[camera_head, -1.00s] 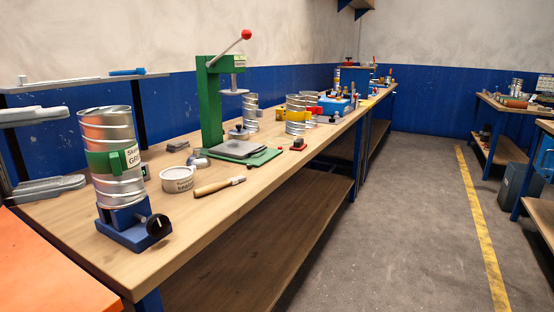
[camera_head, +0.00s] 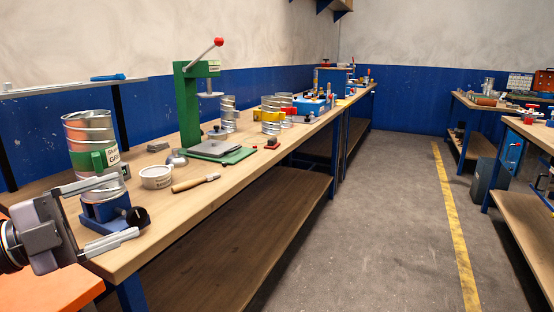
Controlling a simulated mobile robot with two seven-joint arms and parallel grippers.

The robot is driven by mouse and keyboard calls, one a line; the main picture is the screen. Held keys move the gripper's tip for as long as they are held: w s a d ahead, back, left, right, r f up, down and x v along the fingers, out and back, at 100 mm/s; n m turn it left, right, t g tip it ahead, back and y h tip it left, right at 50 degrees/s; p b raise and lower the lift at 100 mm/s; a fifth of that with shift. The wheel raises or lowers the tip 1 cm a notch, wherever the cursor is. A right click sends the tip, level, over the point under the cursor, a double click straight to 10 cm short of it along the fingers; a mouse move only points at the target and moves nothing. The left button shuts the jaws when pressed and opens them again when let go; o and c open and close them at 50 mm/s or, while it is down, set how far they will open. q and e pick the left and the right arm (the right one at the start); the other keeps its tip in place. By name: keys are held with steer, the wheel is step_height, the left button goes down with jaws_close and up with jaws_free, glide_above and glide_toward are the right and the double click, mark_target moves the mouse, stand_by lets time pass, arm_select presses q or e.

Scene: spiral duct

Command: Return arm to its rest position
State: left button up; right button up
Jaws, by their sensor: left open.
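My left gripper (camera_head: 124,212) comes in at the lower left of the head view. Its two grey fingers are spread apart and point right. They lie in front of the blue clamp base (camera_head: 105,211) with its black knob. A spiral duct (camera_head: 88,128) of shiny ribbed metal stands upright on that base, with a green labelled band (camera_head: 88,160) around it. The upper finger crosses in front of the lower part of the duct. I cannot tell whether the fingers touch the duct or base. My right gripper is out of view.
More duct pieces sit farther along. An orange surface (camera_head: 62,291) is at lower left. The floor aisle (camera_head: 375,220) is clear.

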arm_select(q)
steer(key=d+f+n+t+y+p, duration=0.2)
steer(key=f+n+y, duration=0.2)
steer(key=f+n, duration=0.5)
steer(key=d+f+n+t+y+p, duration=0.15)
steer(key=f+n+y, duration=0.3)
steer(key=f, duration=0.85)
steer(key=s+d+f+n+g+y+p, duration=0.1)
steer(key=s+f+n+g+y, duration=0.3)
steer(key=s+f+n, duration=0.4)
steer(key=s+d+f+g, duration=0.1)
steer(key=s+f, duration=0.6)
steer(key=f, duration=0.2)
steer(key=shift+s+f, duration=0.2)
steer(key=shift+s, duration=0.1)
